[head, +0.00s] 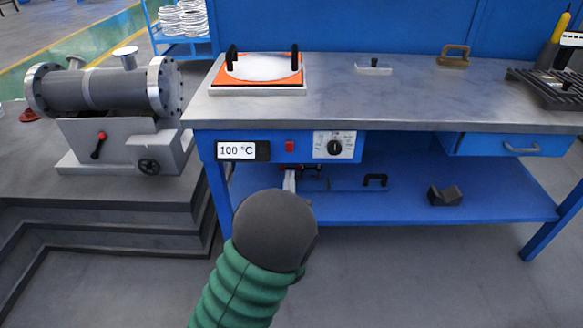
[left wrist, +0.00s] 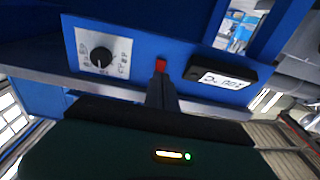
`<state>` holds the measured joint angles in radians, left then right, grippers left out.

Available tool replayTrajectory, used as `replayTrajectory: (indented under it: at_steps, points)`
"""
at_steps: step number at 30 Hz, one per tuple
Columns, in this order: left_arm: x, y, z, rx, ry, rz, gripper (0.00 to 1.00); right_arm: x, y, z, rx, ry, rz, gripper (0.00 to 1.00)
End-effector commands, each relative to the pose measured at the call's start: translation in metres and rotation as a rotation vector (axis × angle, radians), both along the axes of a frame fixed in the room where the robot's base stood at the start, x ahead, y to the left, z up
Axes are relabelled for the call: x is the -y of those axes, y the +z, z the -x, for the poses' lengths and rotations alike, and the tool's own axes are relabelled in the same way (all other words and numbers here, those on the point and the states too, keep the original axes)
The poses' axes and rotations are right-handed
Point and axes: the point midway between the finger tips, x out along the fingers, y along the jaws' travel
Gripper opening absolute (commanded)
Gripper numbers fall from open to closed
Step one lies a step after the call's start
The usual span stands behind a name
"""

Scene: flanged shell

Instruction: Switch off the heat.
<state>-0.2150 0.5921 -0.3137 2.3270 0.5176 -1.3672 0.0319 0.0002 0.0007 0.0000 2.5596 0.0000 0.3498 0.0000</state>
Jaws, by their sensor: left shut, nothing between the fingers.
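The control panel is on the blue front of the workbench. A small red switch (head: 290,146) sits between a display (head: 236,150) reading 100 °C and a black dial knob (head: 334,148) on a white scale plate. My left gripper (head: 290,178) is shut and empty, just below the red switch in the head view. In the left wrist view the shut fingertips (left wrist: 161,82) point at the red switch (left wrist: 160,65); I cannot tell whether they touch it. The knob (left wrist: 101,57) and display (left wrist: 222,78) lie on either side. My right gripper is not in view.
An orange-topped plate (head: 290,82) with two black handles and a white disc stands on the bench. A grey flanged shell (head: 110,90) sits on a stand at left. A lower blue shelf (head: 400,205) holds small parts. The floor in front is clear.

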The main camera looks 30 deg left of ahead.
Motion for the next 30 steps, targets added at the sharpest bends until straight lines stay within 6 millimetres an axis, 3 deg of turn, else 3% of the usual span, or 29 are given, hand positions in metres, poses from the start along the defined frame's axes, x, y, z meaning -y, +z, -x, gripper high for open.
replayTrajectory:
  at_steps: [6, 10, 26, 30]
  points:
    - [0.024, 0.000, 0.033, -0.001, -0.003, -0.004, 0.00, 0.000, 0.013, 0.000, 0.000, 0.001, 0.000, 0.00]
    - [0.030, -0.002, 0.043, 0.000, -0.002, -0.004, 0.00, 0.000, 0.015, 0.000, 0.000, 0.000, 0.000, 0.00]
    - [0.030, -0.005, 0.044, -0.007, -0.004, 0.006, 0.00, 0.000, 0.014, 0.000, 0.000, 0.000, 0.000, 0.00]
    - [0.040, -0.032, 0.038, -0.147, -0.053, 0.132, 0.00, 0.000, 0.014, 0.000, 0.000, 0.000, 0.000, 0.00]
